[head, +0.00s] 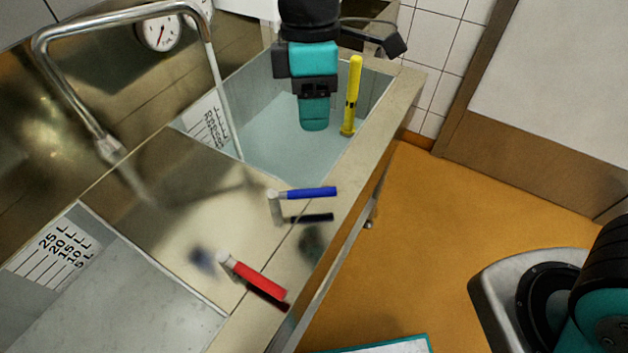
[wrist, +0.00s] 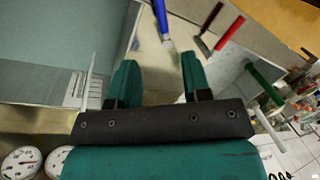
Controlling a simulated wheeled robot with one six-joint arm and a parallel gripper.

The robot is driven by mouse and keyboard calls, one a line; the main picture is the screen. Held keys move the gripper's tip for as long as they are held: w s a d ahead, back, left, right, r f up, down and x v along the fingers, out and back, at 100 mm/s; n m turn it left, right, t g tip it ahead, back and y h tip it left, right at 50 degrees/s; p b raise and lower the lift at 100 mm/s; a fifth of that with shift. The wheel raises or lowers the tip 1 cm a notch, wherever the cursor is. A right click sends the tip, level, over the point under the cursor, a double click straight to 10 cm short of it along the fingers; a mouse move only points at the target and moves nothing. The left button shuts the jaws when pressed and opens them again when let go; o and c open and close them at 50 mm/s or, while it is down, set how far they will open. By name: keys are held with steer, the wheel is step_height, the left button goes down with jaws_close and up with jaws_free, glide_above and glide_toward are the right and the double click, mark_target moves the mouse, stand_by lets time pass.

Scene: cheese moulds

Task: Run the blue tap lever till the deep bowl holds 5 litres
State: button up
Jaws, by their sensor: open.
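The blue tap lever (head: 310,192) stands on the counter between two basins, its handle pointing right toward the front edge. It also shows beyond my fingertips in the wrist view (wrist: 161,18). My gripper (head: 313,122) is open and empty above the far basin (head: 270,155), apart from the lever; its two teal fingers show in the wrist view (wrist: 157,68). A thin pale stream (head: 226,105) runs from the tap spout (head: 120,15) into the far basin. That basin looks pale blue inside; its litre scale (head: 205,122) is partly cut off, and I cannot read the level.
A red lever (head: 258,279) stands nearer on the counter. A yellow upright tube (head: 352,95) stands in the far basin beside my gripper. The near basin (head: 120,310) has a 5 to 25 litre scale (head: 55,255). A dial (head: 160,32) is behind the spout. Orange floor is right.

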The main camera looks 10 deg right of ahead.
steer(key=s+f, duration=0.1)
steer(key=f, duration=0.4)
steer(key=s+f+p, duration=0.1)
steer(key=f, duration=0.3)
steer(key=s+f, duration=0.1)
steer(key=f, duration=0.4)
steer(key=shift+f, duration=0.3)
jaws_close()
